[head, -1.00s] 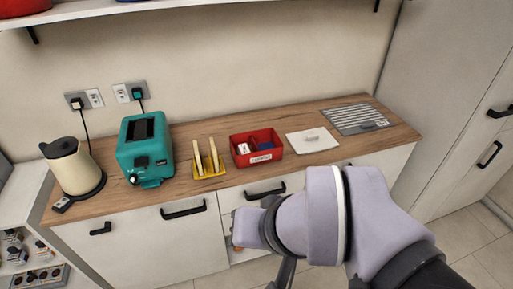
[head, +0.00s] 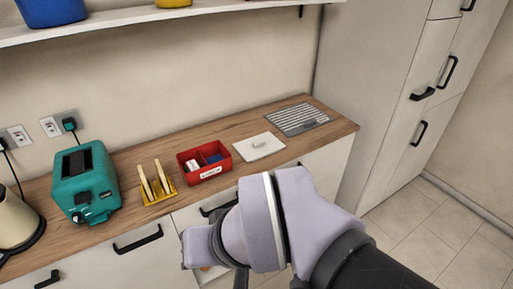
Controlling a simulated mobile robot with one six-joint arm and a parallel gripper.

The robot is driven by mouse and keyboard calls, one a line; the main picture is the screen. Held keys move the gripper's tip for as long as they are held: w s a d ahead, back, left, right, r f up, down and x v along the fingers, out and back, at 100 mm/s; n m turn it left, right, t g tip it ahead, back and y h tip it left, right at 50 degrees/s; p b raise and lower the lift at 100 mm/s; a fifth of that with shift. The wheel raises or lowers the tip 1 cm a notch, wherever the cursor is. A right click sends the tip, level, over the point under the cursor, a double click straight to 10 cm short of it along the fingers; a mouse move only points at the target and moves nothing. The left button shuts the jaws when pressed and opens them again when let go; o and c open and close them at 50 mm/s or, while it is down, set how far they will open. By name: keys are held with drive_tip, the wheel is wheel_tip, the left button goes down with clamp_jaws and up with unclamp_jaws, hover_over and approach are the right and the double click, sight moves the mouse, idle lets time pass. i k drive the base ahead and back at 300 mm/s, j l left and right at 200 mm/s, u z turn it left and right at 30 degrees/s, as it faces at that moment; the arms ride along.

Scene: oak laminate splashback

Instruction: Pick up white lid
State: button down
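The white lid (head: 260,147) is a flat, roughly square piece with a small raised handle on top. It lies on the wooden counter between the red box and the striped grey panel. My arm is in the foreground in front of the counter, below and in front of the lid and apart from it. The gripper's fingers are hidden behind or below my own arm links, so whether it is open or shut does not show.
A red box (head: 180,158) with small items stands left of the lid. Further left are a yellow toast rack (head: 160,197), a teal toaster (head: 100,168) and a cream kettle (head: 13,222). A grey ridged panel (head: 297,119) lies right of the lid. A shelf (head: 190,14) hangs above.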

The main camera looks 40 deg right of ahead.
sight(260, 146)
drive_tip(key=i+l, duration=0.3)
drive_tip(key=i+l+u, duration=0.15)
drive_tip(key=i+l, duration=0.15)
drive_tip(key=l, duration=0.15)
drive_tip(key=i+l, duration=0.3)
drive_tip(key=i+l+u, duration=0.15)
drive_tip(key=i+l, duration=0.15)
drive_tip(key=l, duration=0.2)
